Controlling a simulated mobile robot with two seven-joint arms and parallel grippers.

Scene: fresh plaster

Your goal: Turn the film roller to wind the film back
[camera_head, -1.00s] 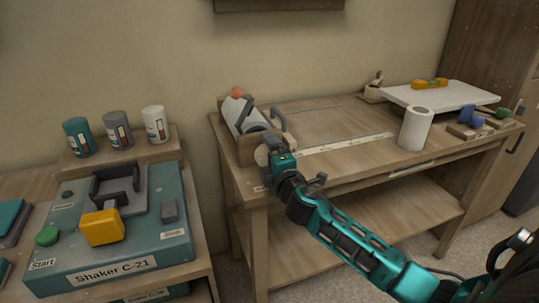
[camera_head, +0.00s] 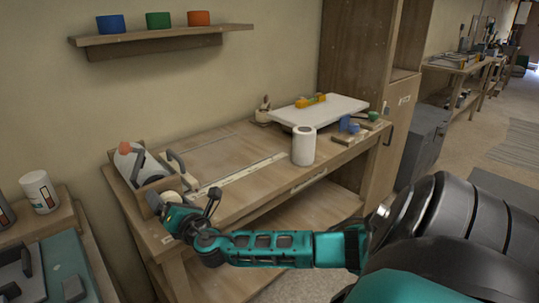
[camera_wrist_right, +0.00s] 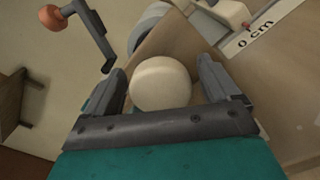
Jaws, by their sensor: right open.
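The film roller (camera_head: 130,164) is a white roll in a wooden holder at the left end of the workbench. It has a round cream knob (camera_wrist_right: 161,83) on its near side, and a dark crank with an orange grip (camera_wrist_right: 52,18) shows beside it. My right gripper (camera_head: 175,203) is at the knob. In the right wrist view its jaws (camera_wrist_right: 160,80) are open, one finger on each side of the knob, with a small gap visible. The knob partly hides the roller behind it. My left gripper is out of view.
The workbench (camera_head: 225,150) has a scale strip (camera_head: 240,171) marked "0 cm". A white roll (camera_head: 304,146) stands upright on it, and a white board (camera_head: 345,107) lies behind. A shelf (camera_head: 160,36) with several coloured pots hangs above. The shaker (camera_head: 75,262) is at lower left.

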